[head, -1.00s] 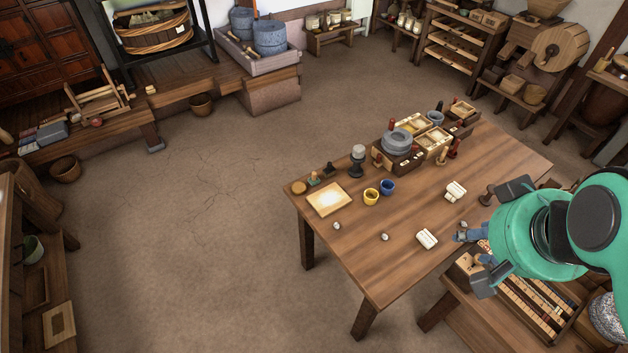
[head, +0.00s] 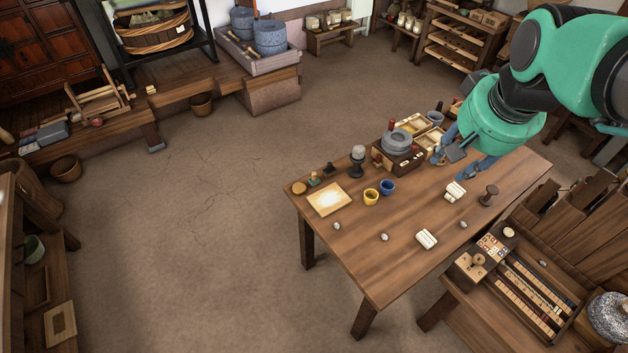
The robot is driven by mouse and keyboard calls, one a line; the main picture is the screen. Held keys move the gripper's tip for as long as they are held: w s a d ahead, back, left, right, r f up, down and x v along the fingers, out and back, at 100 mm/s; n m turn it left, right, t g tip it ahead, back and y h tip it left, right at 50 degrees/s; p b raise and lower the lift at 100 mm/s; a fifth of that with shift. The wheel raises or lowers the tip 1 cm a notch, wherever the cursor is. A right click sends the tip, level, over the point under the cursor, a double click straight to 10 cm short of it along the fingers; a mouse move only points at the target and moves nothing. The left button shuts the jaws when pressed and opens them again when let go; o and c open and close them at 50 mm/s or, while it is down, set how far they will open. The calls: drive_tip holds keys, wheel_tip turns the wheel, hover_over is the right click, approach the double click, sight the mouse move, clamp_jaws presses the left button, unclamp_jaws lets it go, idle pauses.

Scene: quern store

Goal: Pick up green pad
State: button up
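A small green item (head: 313,180), perhaps the green pad, sits near the far left edge of the wooden table (head: 375,270). A brown knob or handle shows above it; I cannot tell whether they are one piece. My gripper (head: 458,160) is over the right rear part of the table, well to the right of the green item. Its blue-grey fingers look spread apart, with nothing seen between them. My gripper partly hides the boxes behind it.
Near the green item are a round tan disc (head: 299,188), a cream board (head: 329,199) and a dark stamp-like piece (head: 357,161). Yellow (head: 371,197) and blue (head: 388,187) cups and a grey quern (head: 397,141) stand between it and my gripper. The table's front left is mostly clear.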

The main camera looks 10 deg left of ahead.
drive_tip(key=w+a+f+g, duration=0.1)
drive_tip(key=w+a, duration=0.3)
drive_tip(key=w, duration=0.4)
drive_tip(key=w+a+f, duration=0.1)
drive_tip(key=w+a, duration=0.2)
drive_tip(key=w, duration=0.5)
drive_tip(key=g+p, duration=0.2)
drive_tip(key=g, duration=0.1)
hover_over(314, 173)
wheel_tip(314, 173, down, 38)
drive_tip(key=shift+w+f, duration=0.1)
drive_tip(key=shift+w, duration=0.05)
drive_tip(key=shift+f, duration=4.35)
drive_tip(key=shift+f, duration=0.1)
